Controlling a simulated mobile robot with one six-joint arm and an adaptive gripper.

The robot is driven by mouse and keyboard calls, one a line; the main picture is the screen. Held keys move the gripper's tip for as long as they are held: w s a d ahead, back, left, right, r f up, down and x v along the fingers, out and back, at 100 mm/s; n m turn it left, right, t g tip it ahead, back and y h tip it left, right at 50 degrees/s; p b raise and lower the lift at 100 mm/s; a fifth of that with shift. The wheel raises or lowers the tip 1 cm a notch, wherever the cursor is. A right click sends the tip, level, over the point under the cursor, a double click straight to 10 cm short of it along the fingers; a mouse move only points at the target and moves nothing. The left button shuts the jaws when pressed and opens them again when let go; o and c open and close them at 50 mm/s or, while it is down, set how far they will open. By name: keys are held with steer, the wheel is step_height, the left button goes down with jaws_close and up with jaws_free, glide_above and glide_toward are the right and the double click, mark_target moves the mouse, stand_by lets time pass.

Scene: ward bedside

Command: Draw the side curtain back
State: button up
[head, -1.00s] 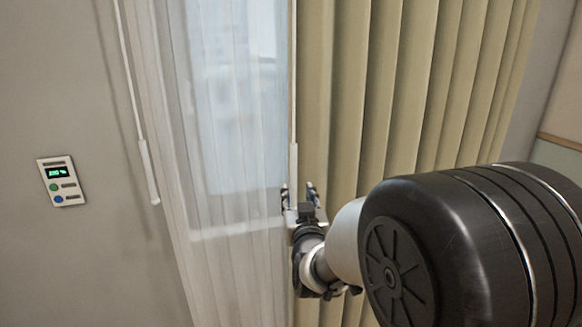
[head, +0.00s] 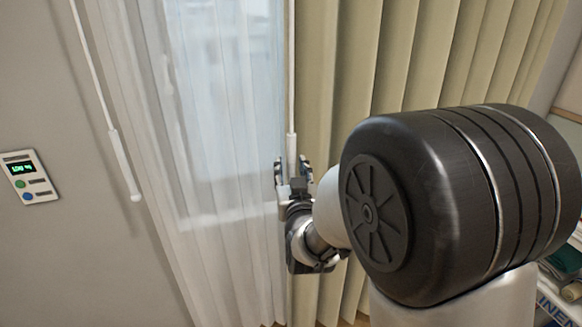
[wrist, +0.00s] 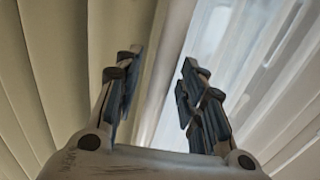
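The beige side curtain (head: 400,60) hangs in folds across the centre and right, and fills the left of the wrist view (wrist: 60,60). A thin white wand (head: 291,148) hangs at its left edge. My gripper (head: 292,166) is at the wand's lower end, with one finger on each side of it. In the wrist view my gripper (wrist: 157,95) has its fingers clearly apart. A pale strip runs between them, either curtain edge or wand; I cannot tell which. Whether the fingers touch the wand is not clear.
A sheer white curtain (head: 185,180) covers the window to the left, with its own wand (head: 125,165). A control panel (head: 30,177) is on the left wall. A shelf with folded linen (head: 565,262) is at lower right. My arm hides part of the beige curtain.

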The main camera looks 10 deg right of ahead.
jaws_close()
stand_by(0.3)
stand_by(0.4)
